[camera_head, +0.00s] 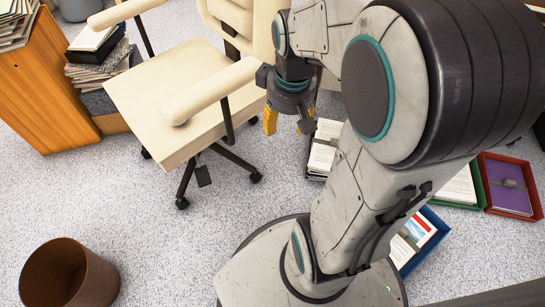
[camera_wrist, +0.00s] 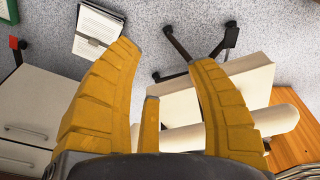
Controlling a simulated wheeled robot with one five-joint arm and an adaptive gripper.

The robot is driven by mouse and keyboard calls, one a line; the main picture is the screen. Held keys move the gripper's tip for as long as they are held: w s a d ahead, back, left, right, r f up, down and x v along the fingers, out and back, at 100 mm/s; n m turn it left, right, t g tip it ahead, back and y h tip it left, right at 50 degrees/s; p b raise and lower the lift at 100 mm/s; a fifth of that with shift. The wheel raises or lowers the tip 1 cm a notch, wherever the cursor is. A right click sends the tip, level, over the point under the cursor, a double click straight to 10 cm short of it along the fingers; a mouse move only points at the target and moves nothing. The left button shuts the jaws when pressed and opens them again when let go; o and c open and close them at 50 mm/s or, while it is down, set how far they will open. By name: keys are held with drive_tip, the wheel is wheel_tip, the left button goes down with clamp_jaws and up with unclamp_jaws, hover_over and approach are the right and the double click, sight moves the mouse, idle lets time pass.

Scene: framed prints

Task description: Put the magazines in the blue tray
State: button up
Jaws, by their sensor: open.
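The blue tray (camera_head: 429,252) is on the floor at the right in the head view, partly hidden behind my arm. White paper and a sheet or magazine with a red and blue picture (camera_head: 422,227) lie in it. A stack of magazines or papers (camera_head: 98,72) stands at the left beside the wooden cabinet; I cannot tell exactly what they are. My gripper (camera_head: 289,121) is open and empty, pointing down above the floor between the chair and a dark tray. Its yellow fingers are spread in the wrist view (camera_wrist: 163,55), with nothing between them.
A cream chair (camera_head: 170,100) stands left of my gripper. A dark tray with papers (camera_head: 322,155), a green tray (camera_head: 481,190) and a red tray with a purple item (camera_head: 512,197) are on the floor. A brown bin (camera_head: 68,275) stands front left; carpet between is clear.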

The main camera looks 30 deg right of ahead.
drive_tip(key=s+a+r, duration=0.1)
drive_tip(key=s+a, duration=0.7)
drive_tip(key=shift+r+t+y, duration=0.15)
drive_tip(key=shift+t+y, duration=0.15)
